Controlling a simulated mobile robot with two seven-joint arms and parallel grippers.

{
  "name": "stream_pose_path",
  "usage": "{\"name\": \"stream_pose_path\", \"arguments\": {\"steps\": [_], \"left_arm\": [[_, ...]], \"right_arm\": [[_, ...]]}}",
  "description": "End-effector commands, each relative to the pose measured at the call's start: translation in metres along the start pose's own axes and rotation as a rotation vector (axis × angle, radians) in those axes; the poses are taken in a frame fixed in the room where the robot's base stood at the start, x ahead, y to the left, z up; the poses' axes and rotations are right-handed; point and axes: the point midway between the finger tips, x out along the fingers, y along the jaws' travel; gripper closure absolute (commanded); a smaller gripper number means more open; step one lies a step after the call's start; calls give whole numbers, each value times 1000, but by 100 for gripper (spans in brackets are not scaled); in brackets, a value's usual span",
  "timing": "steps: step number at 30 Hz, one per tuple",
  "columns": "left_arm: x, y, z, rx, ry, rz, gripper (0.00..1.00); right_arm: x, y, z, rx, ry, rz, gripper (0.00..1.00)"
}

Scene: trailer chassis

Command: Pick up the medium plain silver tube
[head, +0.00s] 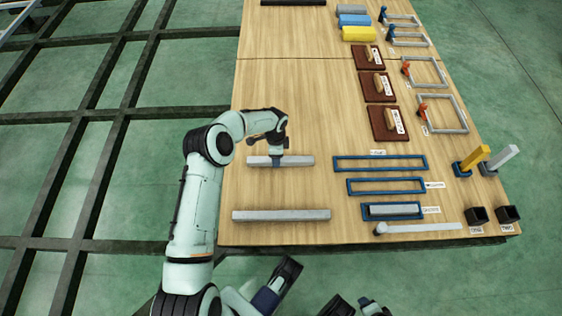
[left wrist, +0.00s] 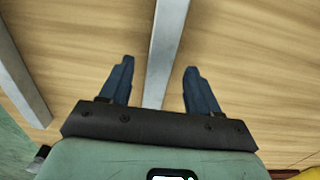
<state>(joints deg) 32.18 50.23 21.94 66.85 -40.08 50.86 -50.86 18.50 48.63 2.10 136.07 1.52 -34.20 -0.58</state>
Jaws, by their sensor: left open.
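A plain silver tube (head: 302,161) of middle length lies flat on the wooden table. My left gripper (head: 277,162) is over its middle, pointing down. In the left wrist view, the silver tube (left wrist: 168,45) runs between the two spread fingers of my left gripper (left wrist: 159,64), with a gap on each side. A longer plain silver tube (head: 281,215) lies nearer the table's front edge. It also shows at the left of the left wrist view (left wrist: 18,82).
Blue rectangular frames (head: 380,163) lie to the right, and the nearest holds a short silver tube (head: 394,210). A silver rod (head: 425,228) lies along the front edge, with black boxes (head: 477,216) beyond it.

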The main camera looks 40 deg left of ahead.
Motion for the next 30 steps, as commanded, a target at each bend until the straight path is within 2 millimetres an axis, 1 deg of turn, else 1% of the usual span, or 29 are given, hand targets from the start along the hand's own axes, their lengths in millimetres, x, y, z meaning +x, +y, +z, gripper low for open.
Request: {"name": "stream_pose_path", "arguments": {"steps": [1, 3, 6, 10, 11, 12, 14, 15, 16, 17, 26, 30], "left_arm": [[12, 1, 0, -1, 0, 3, 38], [20, 0, 0, -1, -1, 2, 38], [23, 0, 0, -2, 0, 1, 38], [22, 0, 0, -2, 0, 0, 38], [22, 0, 0, -1, 0, 0, 42], [22, 0, 0, -1, 0, 0, 55], [22, 0, 0, -1, 0, 0, 74], [22, 0, 0, -1, 0, 0, 87], [22, 0, 0, -1, 0, 0, 97], [22, 0, 0, -1, 0, 0, 100], [19, 0, 0, -1, 0, -1, 100], [10, -1, 0, -1, 1, -3, 100]], "right_arm": [[5, 2, -3, 2, 8, 2, 43], [7, 3, -4, 3, 12, 4, 43], [7, 4, -5, 3, 15, 5, 43], [6, 4, -5, 3, 15, 5, 43], [6, 4, -5, 3, 15, 5, 43], [6, 4, -5, 3, 15, 5, 43], [6, 4, -5, 3, 14, 5, 43], [6, 4, -5, 3, 14, 5, 43], [6, 4, -5, 3, 14, 5, 43], [6, 4, -5, 3, 14, 5, 43], [6, 3, -4, 3, 13, 4, 43], [3, 2, -3, 2, 8, 3, 43]]}}
